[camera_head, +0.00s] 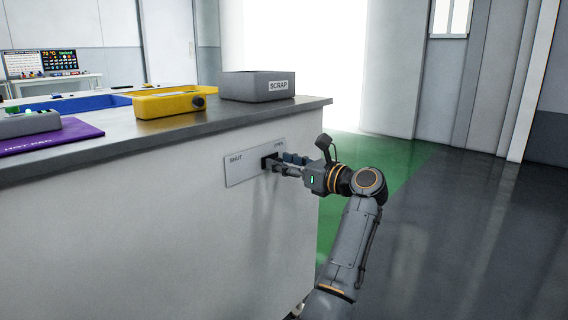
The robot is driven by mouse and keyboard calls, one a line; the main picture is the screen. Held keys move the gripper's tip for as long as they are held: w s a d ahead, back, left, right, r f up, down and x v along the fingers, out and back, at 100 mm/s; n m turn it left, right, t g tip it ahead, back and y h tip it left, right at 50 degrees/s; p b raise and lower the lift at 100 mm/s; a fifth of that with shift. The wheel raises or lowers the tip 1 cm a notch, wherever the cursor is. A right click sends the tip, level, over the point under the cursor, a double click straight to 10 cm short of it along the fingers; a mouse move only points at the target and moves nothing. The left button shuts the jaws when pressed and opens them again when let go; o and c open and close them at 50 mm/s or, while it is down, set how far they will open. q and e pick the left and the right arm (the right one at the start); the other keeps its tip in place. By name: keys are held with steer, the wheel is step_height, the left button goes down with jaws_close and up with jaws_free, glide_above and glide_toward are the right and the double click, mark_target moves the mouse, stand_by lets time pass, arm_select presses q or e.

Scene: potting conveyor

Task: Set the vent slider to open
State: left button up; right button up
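The vent slider's pale plate (242,168) is on the side wall of the counter, marked SHUT at its left end and OPEN at its right end. A dark slider knob (267,163) shows toward the right end, just below the OPEN lettering. The fingers partly cover the knob and the right end of the plate. I cannot tell whether they are closed on the knob or only beside it.
On the counter top (218,115) stand a grey SCRAP bin (250,88), a yellow tray (165,105) and a purple mat (50,138). A blue tray (72,103) lies behind. The floor right of the counter is clear, with a green strip (385,160).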

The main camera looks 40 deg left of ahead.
arm_select(q)
steer(key=d, duration=0.7)
steer(key=shift+s+d, duration=0.25)
steer(key=shift+s, duration=0.05)
steer(key=shift+s, duration=0.1)
